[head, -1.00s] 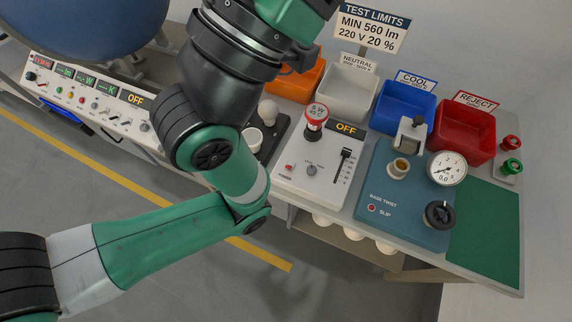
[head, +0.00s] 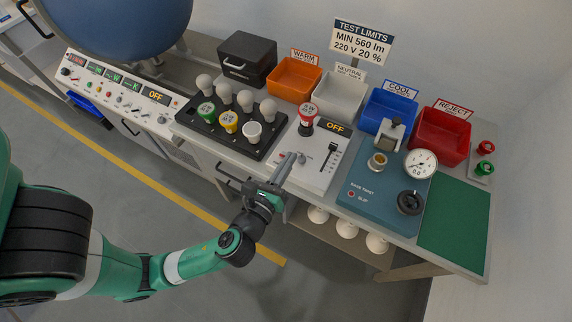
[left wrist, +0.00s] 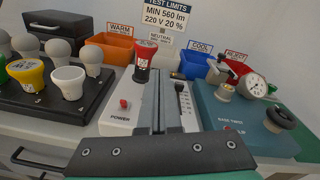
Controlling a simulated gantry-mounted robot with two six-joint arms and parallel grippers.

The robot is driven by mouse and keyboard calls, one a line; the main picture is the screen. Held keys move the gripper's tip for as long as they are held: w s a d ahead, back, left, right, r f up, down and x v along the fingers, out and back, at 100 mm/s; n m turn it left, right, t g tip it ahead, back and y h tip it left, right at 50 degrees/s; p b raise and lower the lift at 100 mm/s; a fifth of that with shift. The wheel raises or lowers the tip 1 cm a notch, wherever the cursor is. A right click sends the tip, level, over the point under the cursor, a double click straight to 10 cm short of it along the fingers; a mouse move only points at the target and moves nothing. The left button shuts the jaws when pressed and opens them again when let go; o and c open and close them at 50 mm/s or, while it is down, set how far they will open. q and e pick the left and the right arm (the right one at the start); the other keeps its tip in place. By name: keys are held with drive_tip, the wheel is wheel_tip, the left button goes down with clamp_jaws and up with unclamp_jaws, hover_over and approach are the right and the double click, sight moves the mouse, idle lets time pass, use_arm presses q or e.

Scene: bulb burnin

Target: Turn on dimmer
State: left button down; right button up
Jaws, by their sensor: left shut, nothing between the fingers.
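The dimmer unit is a white panel (head: 318,178) with a dark OFF display (head: 337,127), a vertical slider (head: 331,150) and a red-topped bulb (head: 307,113) standing at its back. Its red POWER button (left wrist: 124,103) shows in the left wrist view, left of my fingers. My left gripper (head: 290,157) is shut and empty, its fingers reaching over the panel's front left part near the button. In the left wrist view the fingers (left wrist: 162,78) point at the panel and hide part of its middle. Whether they touch it, I cannot tell. My right gripper is not in view.
A black bulb tray (head: 215,130) stands left of the panel. A blue base-twist unit (head: 365,200) with a gauge (head: 420,162) stands right. Orange (head: 294,80), white, blue and red (head: 440,137) bins line the back. A green mat (head: 455,235) is clear.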

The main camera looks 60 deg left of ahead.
sight(274, 165)
use_arm(q)
drive_tip(key=s+f+m+g+h+p, duration=0.1)
drive_tip(key=s+f+m, duration=0.2)
drive_tip(key=s+f, duration=0.3)
drive_tip(key=s, duration=0.3)
drive_tip(key=shift+s+f+m+g+h+p, duration=0.2)
drive_tip(key=shift+f+m+g+h+p, duration=0.1)
drive_tip(key=shift+f+g+h+p, duration=0.1)
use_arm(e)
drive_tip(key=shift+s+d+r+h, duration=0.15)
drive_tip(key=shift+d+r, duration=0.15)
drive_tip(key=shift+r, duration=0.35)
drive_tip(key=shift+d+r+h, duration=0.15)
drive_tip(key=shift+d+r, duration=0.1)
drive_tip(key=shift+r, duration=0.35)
use_arm(q)
drive_tip(key=shift+d, duration=0.1)
drive_tip(key=shift+w, duration=0.1)
drive_tip(key=x, duration=1)
drive_tip(key=shift+b, duration=0.3)
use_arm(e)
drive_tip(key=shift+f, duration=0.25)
